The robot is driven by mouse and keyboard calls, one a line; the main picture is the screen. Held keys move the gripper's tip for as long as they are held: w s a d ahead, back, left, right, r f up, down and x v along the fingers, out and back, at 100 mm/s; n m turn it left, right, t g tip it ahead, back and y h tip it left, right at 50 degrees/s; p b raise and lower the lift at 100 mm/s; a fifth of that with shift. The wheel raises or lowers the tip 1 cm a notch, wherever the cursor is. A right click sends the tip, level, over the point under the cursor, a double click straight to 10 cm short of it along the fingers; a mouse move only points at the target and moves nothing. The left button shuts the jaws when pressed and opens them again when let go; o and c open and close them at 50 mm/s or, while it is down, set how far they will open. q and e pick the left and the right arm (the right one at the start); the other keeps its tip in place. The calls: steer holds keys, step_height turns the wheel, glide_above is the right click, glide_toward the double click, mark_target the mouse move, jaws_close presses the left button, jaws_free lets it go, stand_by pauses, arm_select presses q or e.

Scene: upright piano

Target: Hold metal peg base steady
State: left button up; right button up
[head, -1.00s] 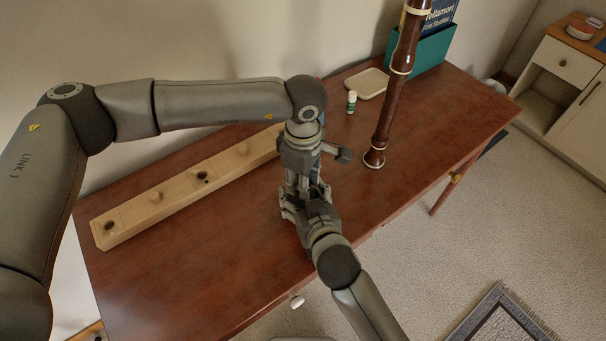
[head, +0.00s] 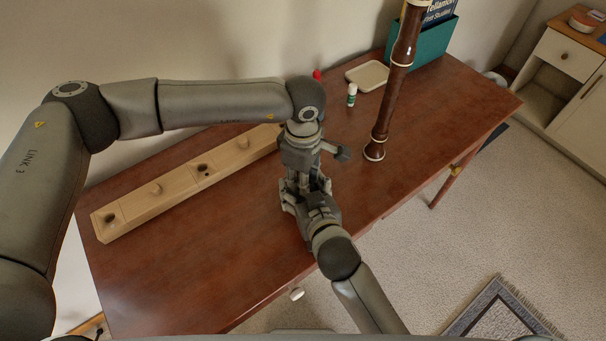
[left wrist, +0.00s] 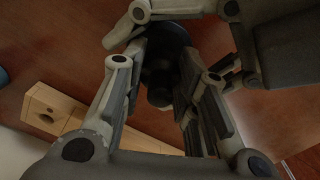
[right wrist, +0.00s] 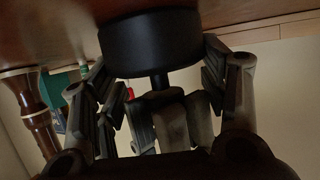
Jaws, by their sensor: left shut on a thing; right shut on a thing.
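The metal peg base is a dark, wide round block (right wrist: 150,45) with a thin rod, seen close up in the right wrist view. In the left wrist view its dark round shape (left wrist: 163,55) shows between the fingers. My left gripper (head: 303,182) points down over the table and is shut on the peg. My right gripper (head: 297,198) comes in low from the front and is shut on the base. In the head view the two grippers nearly touch and hide most of the peg and base. The exact finger contacts are dark and hard to see.
A long pale wooden block (head: 150,198) with holes and knobs lies along the back left of the table (head: 200,270). A brown wooden recorder (head: 391,95) stands upright at right. Behind are a small bottle (head: 351,95), a cream tray (head: 368,75) and a teal holder (head: 430,48).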

arm_select(q)
steer(key=shift+f, duration=0.7)
steer(key=o, duration=0.5)
arm_select(e)
jaws_close()
arm_select(q)
steer(key=shift+o, duration=1.5)
steer(key=shift+d+r, duration=0.1)
steer(key=shift+r, duration=2.45)
arm_select(e)
steer(key=shift+s+f, duration=0.15)
steer(key=shift+f, duration=0.2)
arm_select(q)
steer(key=shift+f, duration=0.1)
steer(key=shift+o, duration=0.4)
arm_select(e)
steer(key=shift+r, duration=0.1)
arm_select(q)
steer(key=o, duration=0.5)
arm_select(e)
steer(key=shift+r, duration=0.15)
arm_select(q)
steer(key=shift+f, duration=0.1)
